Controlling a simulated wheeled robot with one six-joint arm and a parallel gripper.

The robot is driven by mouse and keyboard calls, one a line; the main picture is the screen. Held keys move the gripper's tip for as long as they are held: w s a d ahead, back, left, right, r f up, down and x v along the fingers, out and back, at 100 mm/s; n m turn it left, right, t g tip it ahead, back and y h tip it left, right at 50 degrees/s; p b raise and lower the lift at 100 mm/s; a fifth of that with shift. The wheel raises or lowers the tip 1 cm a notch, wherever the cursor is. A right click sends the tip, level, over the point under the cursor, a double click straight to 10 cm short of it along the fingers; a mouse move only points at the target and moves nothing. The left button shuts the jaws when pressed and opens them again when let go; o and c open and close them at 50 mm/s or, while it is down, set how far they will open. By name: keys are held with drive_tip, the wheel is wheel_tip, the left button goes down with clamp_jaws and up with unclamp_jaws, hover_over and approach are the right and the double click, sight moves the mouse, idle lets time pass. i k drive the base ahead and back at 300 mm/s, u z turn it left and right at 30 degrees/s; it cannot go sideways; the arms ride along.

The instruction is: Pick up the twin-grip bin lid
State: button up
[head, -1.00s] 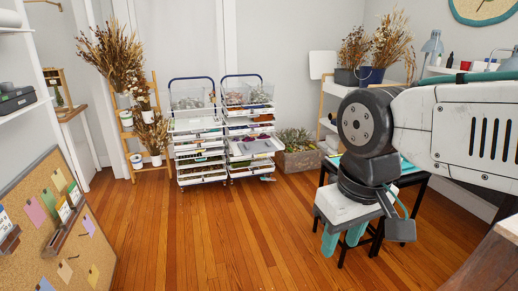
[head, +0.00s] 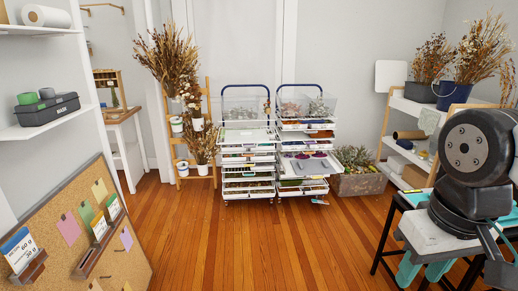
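I cannot make out a twin-grip bin lid for certain in the head view. Two white drawer carts, the left cart (head: 248,160) and the right cart (head: 306,165), stand side by side against the back wall. Each carries a clear bin on top, the left bin (head: 240,107) and the right bin (head: 305,104); their contents and any lids are too small to tell. My gripper (head: 424,272) hangs at the lower right, with teal fingers spread apart and nothing seen between them. It is far from the carts, and its tips are near the bottom edge of the picture.
A dark-legged table (head: 388,232) stands at the right by my arm. A white shelf unit (head: 412,107) with dried plants is behind it. A planter (head: 358,182) sits right of the carts. A cork board (head: 75,245) leans at the left. The wooden floor (head: 255,250) before the carts is clear.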

sight(309, 167)
drive_tip(key=z, duration=0.25)
drive_tip(key=i, duration=4.15)
drive_tip(key=u, duration=0.15)
